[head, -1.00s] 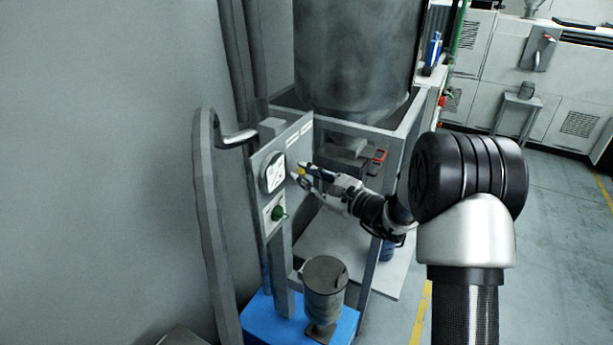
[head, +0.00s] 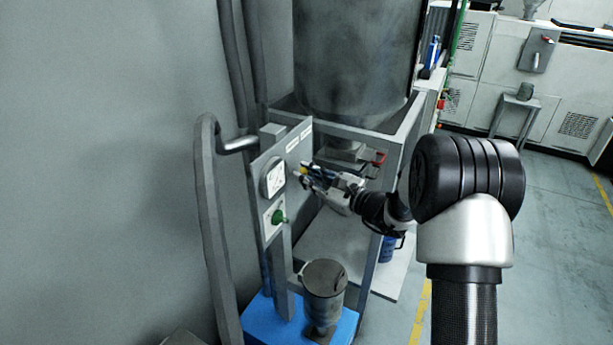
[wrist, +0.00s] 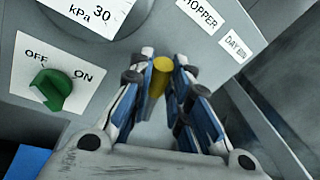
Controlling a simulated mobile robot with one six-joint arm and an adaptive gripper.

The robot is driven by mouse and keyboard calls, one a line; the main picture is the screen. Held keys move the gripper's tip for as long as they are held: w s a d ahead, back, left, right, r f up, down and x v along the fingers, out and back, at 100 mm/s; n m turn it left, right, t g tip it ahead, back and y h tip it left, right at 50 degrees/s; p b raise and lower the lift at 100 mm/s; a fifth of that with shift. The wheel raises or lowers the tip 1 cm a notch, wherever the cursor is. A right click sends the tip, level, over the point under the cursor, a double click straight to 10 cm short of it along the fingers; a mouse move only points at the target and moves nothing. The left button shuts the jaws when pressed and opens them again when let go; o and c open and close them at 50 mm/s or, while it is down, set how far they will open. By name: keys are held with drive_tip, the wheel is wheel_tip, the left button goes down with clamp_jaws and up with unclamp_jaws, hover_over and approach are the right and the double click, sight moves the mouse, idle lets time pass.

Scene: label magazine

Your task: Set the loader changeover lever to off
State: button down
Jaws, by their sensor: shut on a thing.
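The changeover lever shows as a yellow handle (wrist: 158,77) on the grey panel (wrist: 25,15). My gripper (wrist: 160,78) is shut on it, with the blue-sided fingers on either side of the yellow end. In the head view my gripper (head: 304,174) reaches the panel from the right, beside the round gauge. The fingers hide much of the lever, and I cannot tell its exact setting. Labels reading HOPPER (wrist: 200,13) and DAY (wrist: 236,47) are on the panel up and right of the lever.
A green rotary knob (wrist: 50,88) marked OFF and ON is left of my fingers. The kPa gauge (head: 273,177) is above it. A metal frame (head: 392,190) holds a large grey drum (head: 355,55). A small canister (head: 325,285) stands on a blue base below.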

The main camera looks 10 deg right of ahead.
drive_tip(key=w+d+m+p, duration=0.1)
drive_tip(key=w+r+m+p, duration=0.1)
drive_tip(key=m+p, duration=0.1)
drive_tip(key=shift+w+d+r+g, duration=0.2)
drive_tip(key=shift+w+d+g, duration=0.1)
drive_tip(key=shift+d+g, duration=0.1)
drive_tip(key=shift+w+d+m+p, duration=0.4)
drive_tip(key=shift+w+m+p, duration=0.3)
drive_tip(key=shift+m+p, duration=0.3)
drive_tip(key=shift+f, duration=0.1)
drive_tip(key=c, duration=1.5)
unclamp_jaws()
drive_tip(key=v, duration=1.2)
drive_tip(key=shift+r, duration=0.25)
